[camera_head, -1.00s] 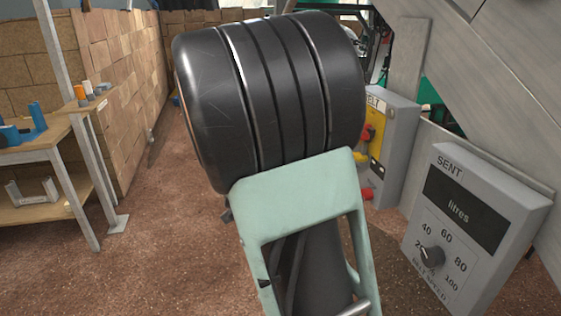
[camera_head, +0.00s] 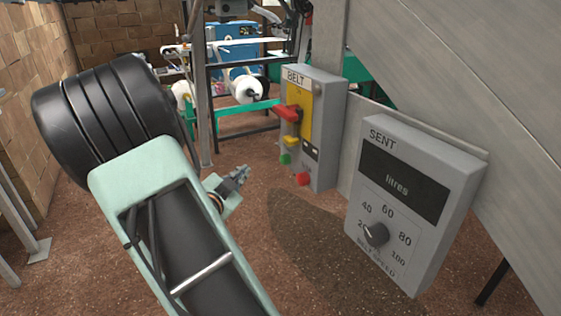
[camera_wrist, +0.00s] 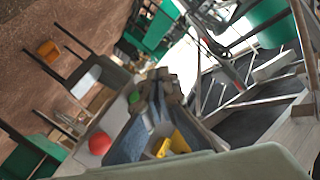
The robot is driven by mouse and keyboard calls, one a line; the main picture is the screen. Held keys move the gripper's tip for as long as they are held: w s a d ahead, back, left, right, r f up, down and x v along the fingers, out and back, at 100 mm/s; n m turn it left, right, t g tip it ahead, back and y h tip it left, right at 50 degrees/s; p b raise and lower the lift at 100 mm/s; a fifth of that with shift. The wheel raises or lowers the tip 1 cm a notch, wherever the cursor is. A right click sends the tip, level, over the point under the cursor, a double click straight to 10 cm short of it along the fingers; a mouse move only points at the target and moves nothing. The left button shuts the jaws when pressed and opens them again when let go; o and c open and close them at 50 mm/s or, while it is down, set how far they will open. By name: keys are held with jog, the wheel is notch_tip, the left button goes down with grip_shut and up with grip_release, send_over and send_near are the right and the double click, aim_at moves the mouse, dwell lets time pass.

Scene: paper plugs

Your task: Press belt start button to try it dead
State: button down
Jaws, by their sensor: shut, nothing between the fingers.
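The grey BELT box (camera_head: 318,125) has a yellow panel with a red handle (camera_head: 287,112). Low on its side are a green button (camera_head: 285,158) and a red button (camera_head: 302,179). My gripper (camera_head: 243,172) is shut and empty. In the head view it appears left of the box and apart from the green button, its tips pointing up and right. In the wrist view my gripper (camera_wrist: 160,78) shows in the lower middle. A red round shape (camera_wrist: 100,143) is left of it there; I cannot tell which control that is.
The grey SENT box (camera_head: 415,200), with a litres display and a belt speed knob (camera_head: 375,235), stands to the right of the BELT box. A grey sloping panel (camera_head: 480,100) rises behind it. A machine with white rolls (camera_head: 245,88) is at the back. Brown floor lies between.

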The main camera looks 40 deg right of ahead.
aim_at(284, 160)
jog(key=s+d+b, duration=0.2)
jog(key=d, duration=0.6)
jog(key=shift+d, duration=0.2)
dwell(1.2)
jog(key=shift+s+d+b, duration=0.1)
jog(key=shift+d+b, duration=0.2)
jog(key=shift+b, duration=0.15)
jog(key=shift+s+d+b, duration=0.1)
jog(key=shift+d+b, duration=0.2)
jog(key=shift+d, duration=0.25)
dwell(0.5)
dwell(0.4)
jog(key=shift+w+a, duration=0.2)
jog(key=shift+a, duration=0.75)
